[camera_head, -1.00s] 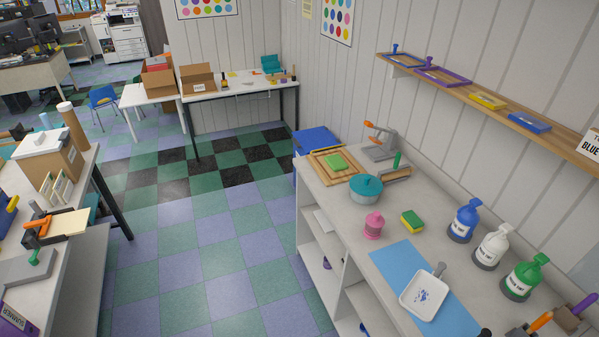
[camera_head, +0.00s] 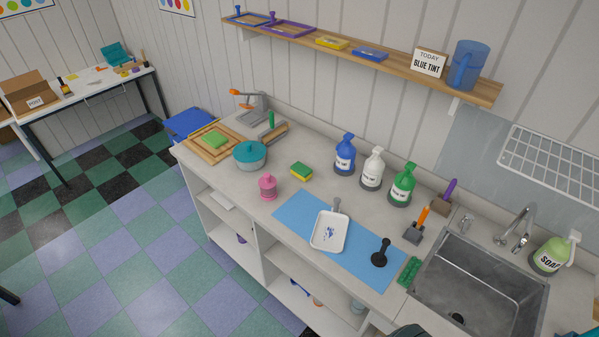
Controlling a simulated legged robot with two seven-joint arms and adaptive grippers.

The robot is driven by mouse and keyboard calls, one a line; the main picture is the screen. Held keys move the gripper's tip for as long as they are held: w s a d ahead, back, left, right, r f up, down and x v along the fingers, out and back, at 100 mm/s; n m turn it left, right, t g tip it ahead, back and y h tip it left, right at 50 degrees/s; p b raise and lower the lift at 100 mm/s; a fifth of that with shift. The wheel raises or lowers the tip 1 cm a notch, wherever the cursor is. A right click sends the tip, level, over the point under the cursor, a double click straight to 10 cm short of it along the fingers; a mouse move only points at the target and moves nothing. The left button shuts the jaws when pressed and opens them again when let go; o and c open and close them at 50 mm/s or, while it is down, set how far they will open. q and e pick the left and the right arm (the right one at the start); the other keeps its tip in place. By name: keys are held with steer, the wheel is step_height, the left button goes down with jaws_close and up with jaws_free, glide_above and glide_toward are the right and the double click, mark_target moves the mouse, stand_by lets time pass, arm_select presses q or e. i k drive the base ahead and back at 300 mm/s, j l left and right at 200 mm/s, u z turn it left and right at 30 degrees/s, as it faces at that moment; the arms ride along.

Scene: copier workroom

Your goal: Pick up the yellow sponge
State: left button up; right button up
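The yellow sponge (camera_head: 301,172) lies on the grey counter (camera_head: 228,173), with a green layer on its top and yellow sides. It sits between the pink jar (camera_head: 268,187) and the blue pump bottle (camera_head: 344,155), behind the blue mat (camera_head: 290,215). Nothing covers it. Neither of my grippers can be made out in the view. A dark rounded shape shows at the bottom edge, too cut off to identify.
A teal-lidded pot (camera_head: 250,155) stands left of the sponge. White (camera_head: 372,170) and green (camera_head: 402,186) bottles stand to its right. A white tray (camera_head: 329,232) rests on the mat. A sink (camera_head: 480,290) is at right. A shelf (camera_head: 400,69) runs above.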

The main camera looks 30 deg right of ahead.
mark_target(301, 171)
steer(key=z, duration=1)
